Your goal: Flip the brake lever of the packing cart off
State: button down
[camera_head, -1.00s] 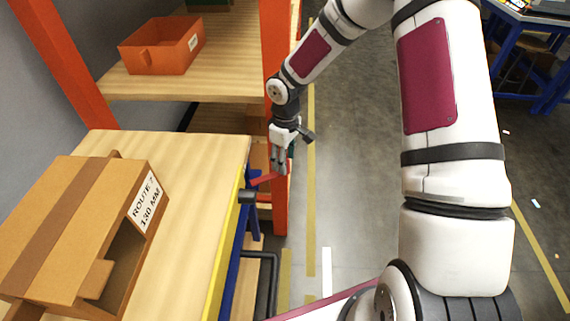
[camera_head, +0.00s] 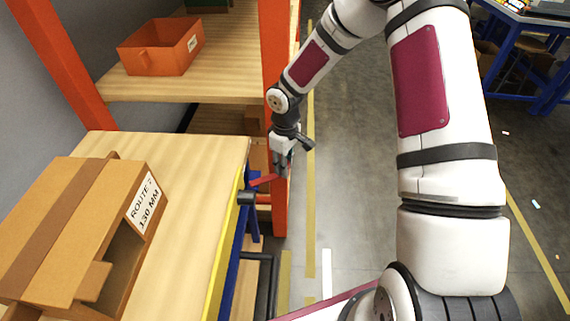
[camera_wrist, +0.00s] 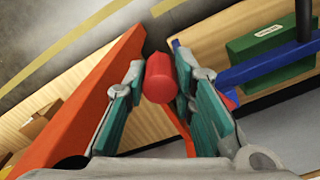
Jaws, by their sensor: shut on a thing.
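The red brake lever (camera_head: 264,180) sticks out from a dark pivot (camera_head: 246,198) at the cart's right edge in the head view. The packing cart has a wooden top (camera_head: 190,215) with a yellow and blue edge. My gripper (camera_head: 283,172) is at the lever's outer end. In the wrist view the lever's rounded red end (camera_wrist: 160,77) lies between the teal-padded fingers of my gripper (camera_wrist: 158,85), which are shut on it. The lever's shaft is partly hidden behind the fingers.
An orange shelf post (camera_head: 277,100) stands close beside my gripper. An orange bin (camera_head: 162,47) sits on the wooden shelf. An open carton (camera_head: 75,230) rests on the cart top. Clear grey floor (camera_head: 350,180) lies to the right.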

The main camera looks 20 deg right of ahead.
jog(key=s+a+m, duration=0.3)
jog(key=s+m, duration=0.5)
jog(key=m, duration=0.3)
jog(key=shift+s+a, duration=0.35)
jog(key=shift+a, duration=0.05)
dwell(0.5)
jog(key=c, duration=1.3)
grip_release()
jog(key=shift+c, duration=0.2)
jog(key=shift+r, duration=0.1)
